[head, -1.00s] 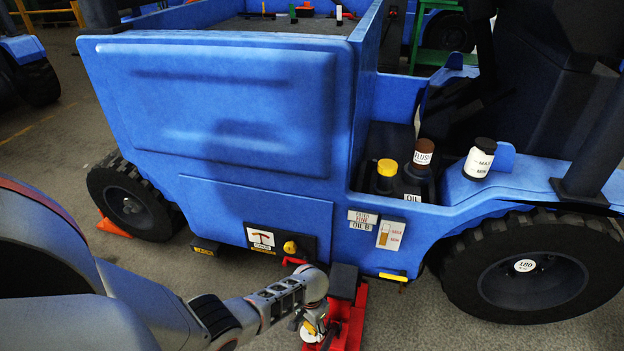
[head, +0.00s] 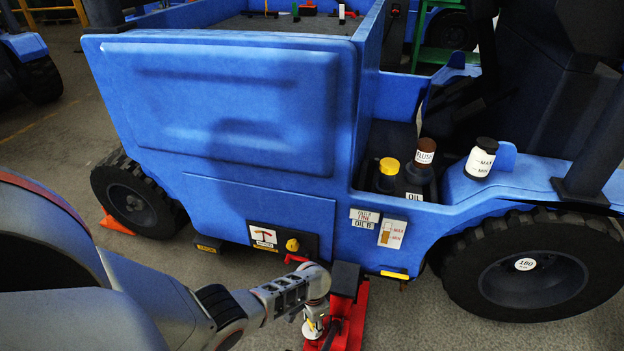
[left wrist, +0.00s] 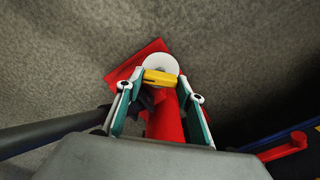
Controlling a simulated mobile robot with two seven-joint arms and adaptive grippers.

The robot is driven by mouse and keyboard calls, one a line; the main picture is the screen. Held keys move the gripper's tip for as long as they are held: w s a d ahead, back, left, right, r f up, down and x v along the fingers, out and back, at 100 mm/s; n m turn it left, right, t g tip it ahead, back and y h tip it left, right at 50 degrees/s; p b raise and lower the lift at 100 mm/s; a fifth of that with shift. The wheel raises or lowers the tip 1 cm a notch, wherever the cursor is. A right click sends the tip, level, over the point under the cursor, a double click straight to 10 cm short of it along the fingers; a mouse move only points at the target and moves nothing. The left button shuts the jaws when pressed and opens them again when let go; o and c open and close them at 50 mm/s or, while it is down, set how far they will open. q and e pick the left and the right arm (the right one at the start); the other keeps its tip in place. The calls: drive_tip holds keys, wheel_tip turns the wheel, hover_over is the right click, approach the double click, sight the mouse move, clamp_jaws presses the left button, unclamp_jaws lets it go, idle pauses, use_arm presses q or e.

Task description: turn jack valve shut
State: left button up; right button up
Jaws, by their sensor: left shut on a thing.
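The red jack (head: 352,325) stands on the floor under the near edge of the blue vehicle, its dark top (head: 345,279) close to the body. In the left wrist view its red body (left wrist: 166,118) runs between my fingers. The jack valve is a yellow bar (left wrist: 160,77) over a white disc (left wrist: 160,63). My left gripper (left wrist: 158,82) is shut on the valve bar, with a teal-and-white finger at each side. In the head view this gripper (head: 314,327) is at the jack's left side, partly hidden by my wrist. My right gripper is not in view.
The blue vehicle (head: 260,210) fills the middle, with a large tyre (head: 525,266) at right. A red lever (head: 297,259) sticks out by a yellow knob (head: 292,244). An orange wedge (head: 111,222) lies by the left tyre. Floor in front of the right tyre is clear.

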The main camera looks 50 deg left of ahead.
use_arm(q)
drive_tip(key=m, duration=0.4)
drive_tip(key=shift+s+f+m, duration=0.1)
drive_tip(key=shift+s+m, duration=0.05)
drive_tip(key=shift+m, duration=0.15)
drive_tip(key=m, duration=0.4)
drive_tip(key=shift+a, duration=0.1)
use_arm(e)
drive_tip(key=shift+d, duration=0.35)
use_arm(q)
drive_tip(key=shift+s+m, duration=0.1)
drive_tip(key=shift+m, duration=0.2)
drive_tip(key=o, duration=1.1)
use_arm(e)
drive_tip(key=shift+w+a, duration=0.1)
use_arm(q)
drive_tip(key=shift+w+r, duration=0.2)
drive_tip(key=shift+r, duration=0.25)
wheel_tip(320, 180, up, 11)
